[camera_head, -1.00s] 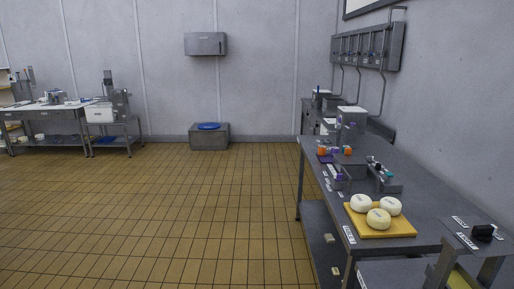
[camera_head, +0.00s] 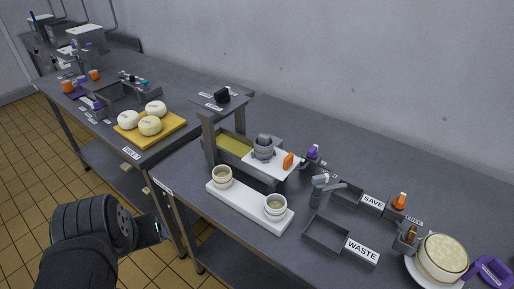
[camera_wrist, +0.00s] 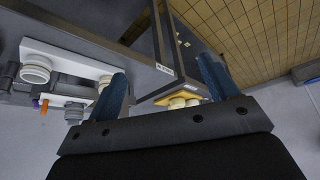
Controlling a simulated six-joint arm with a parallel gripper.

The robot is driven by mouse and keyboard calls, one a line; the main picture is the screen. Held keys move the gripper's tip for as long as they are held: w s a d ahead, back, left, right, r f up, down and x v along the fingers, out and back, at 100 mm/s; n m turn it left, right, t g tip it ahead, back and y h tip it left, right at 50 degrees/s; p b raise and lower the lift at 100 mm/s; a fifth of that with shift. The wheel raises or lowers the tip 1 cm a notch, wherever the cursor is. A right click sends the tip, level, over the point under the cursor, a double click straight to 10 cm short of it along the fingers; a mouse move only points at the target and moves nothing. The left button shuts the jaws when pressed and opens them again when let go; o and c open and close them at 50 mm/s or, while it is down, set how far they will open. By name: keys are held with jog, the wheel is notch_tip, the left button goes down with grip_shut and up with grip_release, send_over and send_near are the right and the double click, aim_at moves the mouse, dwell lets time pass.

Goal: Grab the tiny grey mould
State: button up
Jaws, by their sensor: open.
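A small grey cup-like thing (camera_head: 263,146), which looks like the grey mould, stands on a white plate (camera_head: 284,163) on the near workbench. It may be more than one piece stacked; I cannot tell. In the wrist view a grey shape (camera_wrist: 74,113) at the lower left appears to be the same thing. My gripper (camera_head: 157,230) is in front of the bench's left end, well apart from the grey thing. Its two blue fingers (camera_wrist: 165,85) stand wide apart in the wrist view, with nothing between them.
A white board (camera_head: 248,206) with two cream-filled cups lies in front of the grey thing. A grey frame (camera_head: 210,140) rises to its left. Right are labelled trays (camera_head: 327,236), a grey tap-like fixture and a large cheese (camera_head: 443,257). A yellow board (camera_head: 176,130) holds three cheeses.

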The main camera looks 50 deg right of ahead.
jog(key=w+d+r+m, duration=0.1)
jog(key=w+d+r, duration=0.25)
jog(key=d, duration=0.35)
notch_tip(320, 180, up, 6)
jog(key=m+g+h, duration=0.1)
jog(key=m+g, duration=0.2)
jog(key=m, duration=0.3)
send_over(263, 141)
jog(key=s+a, duration=0.3)
jog(key=a, duration=0.2)
jog(key=x, duration=1.2)
jog(key=shift+w+d, duration=0.15)
jog(key=shift+w, duration=0.1)
jog(key=shift+w+x, duration=0.1)
jog(key=shift+x, duration=1.2)
jog(key=shift+w+x, duration=0.15)
jog(key=shift+x, duration=1.1)
jog(key=c, duration=1.1)
